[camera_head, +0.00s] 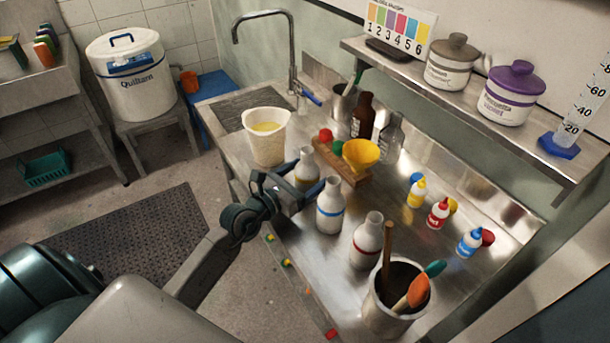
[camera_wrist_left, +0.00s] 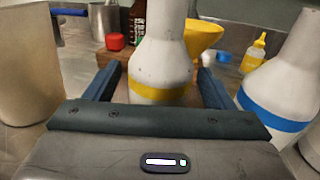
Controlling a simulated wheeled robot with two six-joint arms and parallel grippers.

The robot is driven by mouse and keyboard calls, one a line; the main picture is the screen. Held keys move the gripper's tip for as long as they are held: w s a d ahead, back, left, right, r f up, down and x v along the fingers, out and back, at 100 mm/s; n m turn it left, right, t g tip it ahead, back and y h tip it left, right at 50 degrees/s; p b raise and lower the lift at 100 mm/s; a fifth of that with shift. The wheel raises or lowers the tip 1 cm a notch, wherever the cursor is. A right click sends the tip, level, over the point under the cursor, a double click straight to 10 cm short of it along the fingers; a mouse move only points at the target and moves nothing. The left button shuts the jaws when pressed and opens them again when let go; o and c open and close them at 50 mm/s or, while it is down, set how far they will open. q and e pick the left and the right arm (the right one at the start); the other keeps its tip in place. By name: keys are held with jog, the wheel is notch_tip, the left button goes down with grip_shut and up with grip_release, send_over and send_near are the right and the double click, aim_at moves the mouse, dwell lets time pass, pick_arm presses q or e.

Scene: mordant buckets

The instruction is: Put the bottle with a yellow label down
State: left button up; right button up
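In the left wrist view the yellow-label bottle (camera_wrist_left: 160,60) stands between the two fingers of my left gripper (camera_wrist_left: 158,85). Narrow gaps show between the bottle and both fingers. My left gripper (camera_head: 310,174) also shows in the head view, reaching in from the left at the bottle's lower body. It is open. The bottle's base is hidden behind the gripper, so I cannot see what it rests on. My right gripper is not in view.
A blue-banded bottle (camera_head: 330,208) stands close to the right, then a red-banded bottle (camera_head: 367,242) and a tool pot (camera_head: 390,310). A white beaker (camera_head: 267,140) is at left. A wooden rack (camera_head: 345,172) with a yellow funnel (camera_head: 361,154) sits behind.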

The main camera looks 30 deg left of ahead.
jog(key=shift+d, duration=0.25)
pick_arm(q)
jog(key=shift+r, duration=0.15)
jog(key=shift+s+a, duration=0.15)
jog(key=shift+s, duration=0.25)
jog(key=p+v, duration=0.2)
jog(key=v, duration=0.7)
jog(key=shift+s+a, duration=0.1)
jog(key=shift+s, duration=0.25)
jog(key=shift+s+a+p, duration=0.2)
jog(key=shift+s+p, duration=0.15)
jog(key=shift+s, duration=0.35)
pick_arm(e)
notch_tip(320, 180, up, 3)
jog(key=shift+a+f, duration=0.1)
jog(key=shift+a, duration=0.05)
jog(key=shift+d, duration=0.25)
